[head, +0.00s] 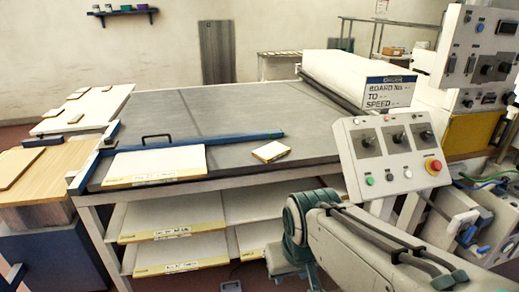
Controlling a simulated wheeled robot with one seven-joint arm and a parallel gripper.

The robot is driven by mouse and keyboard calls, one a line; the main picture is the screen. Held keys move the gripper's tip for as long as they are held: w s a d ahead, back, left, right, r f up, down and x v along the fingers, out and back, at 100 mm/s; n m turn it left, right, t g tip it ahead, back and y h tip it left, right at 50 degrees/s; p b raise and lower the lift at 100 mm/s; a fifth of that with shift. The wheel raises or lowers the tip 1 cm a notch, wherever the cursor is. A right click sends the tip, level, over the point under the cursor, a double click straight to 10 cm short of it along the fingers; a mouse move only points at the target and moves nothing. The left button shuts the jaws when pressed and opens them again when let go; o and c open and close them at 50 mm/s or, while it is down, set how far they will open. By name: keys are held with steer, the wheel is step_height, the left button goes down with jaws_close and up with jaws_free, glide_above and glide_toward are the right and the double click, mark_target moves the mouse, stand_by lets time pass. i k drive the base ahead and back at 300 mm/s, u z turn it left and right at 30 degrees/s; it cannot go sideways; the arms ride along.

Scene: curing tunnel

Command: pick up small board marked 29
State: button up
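A small board (271,152) with a pale top and a yellowish edge lies flat on the grey table top (225,118), near its front edge. It has a mark on its front edge that is too small to read, so I cannot tell if it is 29. Several small tan boards (74,119) lie on a white table (103,104) at the left; no numbers are readable on them. My arm shows at the lower right, in front of the table. My gripper is not in view.
A larger labelled board (155,165) lies left of the small board, beside a blue bar (215,139) with a black handle. Shelves below hold more labelled boards (172,218). A control panel (391,152) and a sign (389,92) stand right. The table's middle is clear.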

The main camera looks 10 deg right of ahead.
mark_target(271, 151)
steer(key=u, duration=1.55)
steer(key=i, duration=2.35)
steer(key=z, duration=3.25)
steer(key=i, duration=0.5)
steer(key=z, duration=0.1)
